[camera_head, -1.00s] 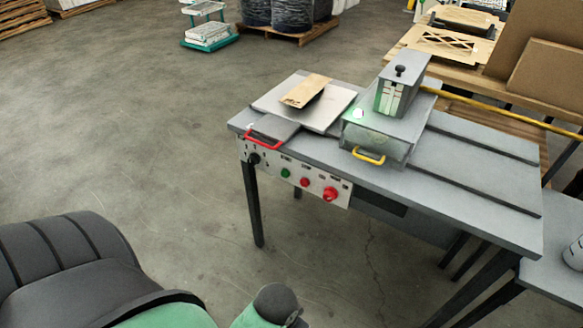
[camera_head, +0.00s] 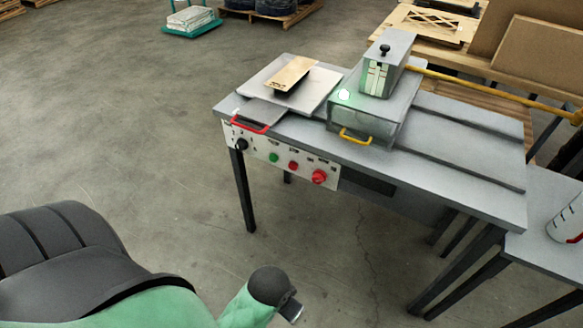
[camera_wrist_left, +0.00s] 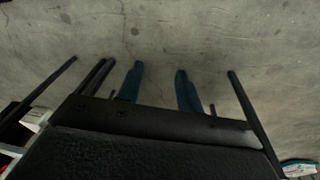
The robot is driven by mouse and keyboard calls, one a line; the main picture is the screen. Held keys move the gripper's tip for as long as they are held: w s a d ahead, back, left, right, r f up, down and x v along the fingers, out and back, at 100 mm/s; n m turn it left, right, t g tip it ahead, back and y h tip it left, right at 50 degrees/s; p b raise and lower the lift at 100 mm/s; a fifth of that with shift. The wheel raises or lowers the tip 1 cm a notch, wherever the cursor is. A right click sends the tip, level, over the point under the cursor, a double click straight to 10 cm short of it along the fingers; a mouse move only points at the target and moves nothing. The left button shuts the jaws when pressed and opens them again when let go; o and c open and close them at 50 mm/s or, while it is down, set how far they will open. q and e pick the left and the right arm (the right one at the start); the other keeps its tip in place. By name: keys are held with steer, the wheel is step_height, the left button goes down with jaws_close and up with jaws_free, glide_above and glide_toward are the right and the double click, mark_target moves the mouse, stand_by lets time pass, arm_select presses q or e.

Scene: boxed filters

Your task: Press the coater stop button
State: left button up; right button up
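The coater (camera_head: 440,170) is a grey bench-like machine with a white control panel (camera_head: 262,143) on its front left. The panel carries a black knob (camera_head: 241,144), a green button (camera_head: 273,157), a small red button (camera_head: 293,165) and a larger red button (camera_head: 319,176). Its labels are too small to read. My left gripper (camera_wrist_left: 160,84) shows in the left wrist view with two blue fingers apart, nothing between them, above bare floor. In the head view, a green and black part of my arm is at the bottom, clear of the panel; no fingers show there. My right gripper is not in view.
On the coater are a red handle (camera_head: 249,125), a brown box (camera_head: 293,74) on a pale plate, and a grey housing with a yellow handle (camera_head: 356,137). A side table with a white canister (camera_head: 570,220) stands at the right. Floor before the panel is clear.

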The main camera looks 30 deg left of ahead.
arm_select(q)
jaws_close()
stand_by(1.5)
